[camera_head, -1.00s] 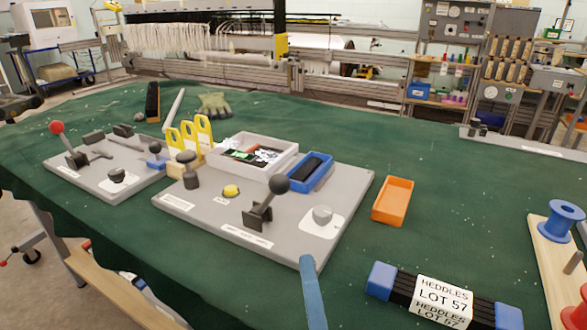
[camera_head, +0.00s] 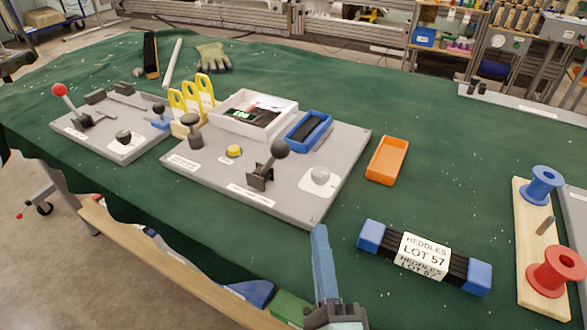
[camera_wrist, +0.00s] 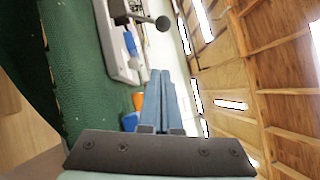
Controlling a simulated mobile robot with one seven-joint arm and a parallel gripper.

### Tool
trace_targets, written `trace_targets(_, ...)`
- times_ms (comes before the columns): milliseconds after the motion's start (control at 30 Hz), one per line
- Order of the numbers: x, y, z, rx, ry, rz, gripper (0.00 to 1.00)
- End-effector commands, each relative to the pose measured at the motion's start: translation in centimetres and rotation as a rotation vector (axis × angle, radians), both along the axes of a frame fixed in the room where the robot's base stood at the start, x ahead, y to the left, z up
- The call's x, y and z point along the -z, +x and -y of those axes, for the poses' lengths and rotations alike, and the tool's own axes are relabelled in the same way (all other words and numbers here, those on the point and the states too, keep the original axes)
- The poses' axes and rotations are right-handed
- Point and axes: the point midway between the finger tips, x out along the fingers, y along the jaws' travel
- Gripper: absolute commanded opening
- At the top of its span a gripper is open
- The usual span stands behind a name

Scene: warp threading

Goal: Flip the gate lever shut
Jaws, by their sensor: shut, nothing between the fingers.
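A lever with a black ball knob (camera_head: 280,149) stands on the grey middle panel (camera_head: 215,186), tilted up toward the right. Another lever with a red ball knob (camera_head: 60,90) stands on the left panel and leans left. The labels are too small to read, so I cannot tell which is the gate lever. My gripper (camera_head: 320,232) is shut and empty, with blue fingers, just off the front right corner of the middle panel. It touches neither lever. In the wrist view my gripper (camera_wrist: 160,78) points past a black knob (camera_wrist: 163,23) farther ahead.
An orange tray (camera_head: 376,173) lies right of the panel. A heddle bundle (camera_head: 385,241) lies right of my gripper, near spools (camera_head: 556,272) on a board. A white tray (camera_head: 224,122), blue tray (camera_head: 297,139) and yellow loops (camera_head: 205,84) crowd the panel's back.

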Motion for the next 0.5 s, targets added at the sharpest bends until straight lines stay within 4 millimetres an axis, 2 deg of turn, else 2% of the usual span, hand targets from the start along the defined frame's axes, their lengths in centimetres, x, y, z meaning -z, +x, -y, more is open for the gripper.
trace_targets(100,-0.9,1.8,0.0,0.000,-0.001,0.003,0.00)
trace_targets(500,-2.1,8.9,-0.4,-0.001,-0.002,0.003,0.00)
